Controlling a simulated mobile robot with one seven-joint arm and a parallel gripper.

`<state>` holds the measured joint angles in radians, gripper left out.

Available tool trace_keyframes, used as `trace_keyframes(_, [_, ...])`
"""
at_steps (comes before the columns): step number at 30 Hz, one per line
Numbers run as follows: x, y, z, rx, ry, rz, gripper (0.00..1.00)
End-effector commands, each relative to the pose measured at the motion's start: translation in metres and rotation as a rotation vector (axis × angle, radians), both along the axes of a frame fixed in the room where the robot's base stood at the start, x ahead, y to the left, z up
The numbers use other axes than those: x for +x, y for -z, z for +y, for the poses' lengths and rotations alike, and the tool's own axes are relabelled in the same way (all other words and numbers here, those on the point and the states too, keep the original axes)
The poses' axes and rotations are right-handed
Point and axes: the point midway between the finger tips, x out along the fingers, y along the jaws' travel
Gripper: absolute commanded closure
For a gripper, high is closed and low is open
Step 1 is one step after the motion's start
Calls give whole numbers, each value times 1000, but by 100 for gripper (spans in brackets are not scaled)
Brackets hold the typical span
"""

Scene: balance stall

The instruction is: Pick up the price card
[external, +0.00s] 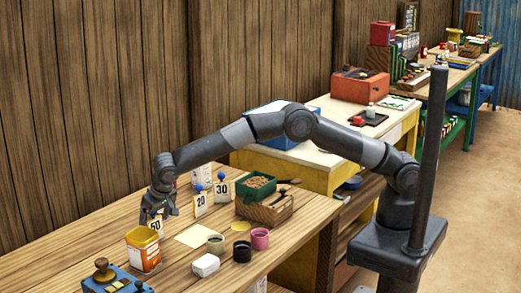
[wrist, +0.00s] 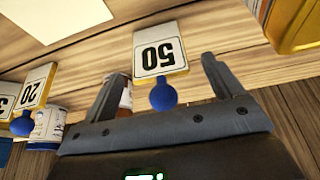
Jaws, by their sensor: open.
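A white price card (external: 155,225) marked 50 stands on the wooden table under my gripper (external: 162,205). In the wrist view this card (wrist: 160,55) shows upside down, with a yellowish edge and a blue round knob (wrist: 163,97) on top. My gripper (wrist: 163,68) is open, its two fingers on either side of the card, apparently apart from it. Other price cards, marked 20 (external: 200,204) and 30 (external: 221,191), stand to the right, each with a blue knob. The 20 card (wrist: 36,86) is at the left of the wrist view.
A yellow and white tin (external: 143,250) stands close in front of the card. A blue box (external: 115,282) is at the front.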

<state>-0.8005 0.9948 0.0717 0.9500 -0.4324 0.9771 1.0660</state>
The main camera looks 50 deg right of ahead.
Motion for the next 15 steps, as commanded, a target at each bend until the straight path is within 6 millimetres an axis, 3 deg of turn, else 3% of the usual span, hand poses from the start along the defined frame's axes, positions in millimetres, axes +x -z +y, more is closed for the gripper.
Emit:
trace_keyframes(5, [9, 23, 0, 0, 1, 1, 15])
trace_keyframes(12, [10, 24, 0, 1, 0, 0, 15])
trace_keyframes(15, [10, 24, 0, 0, 0, 0, 24])
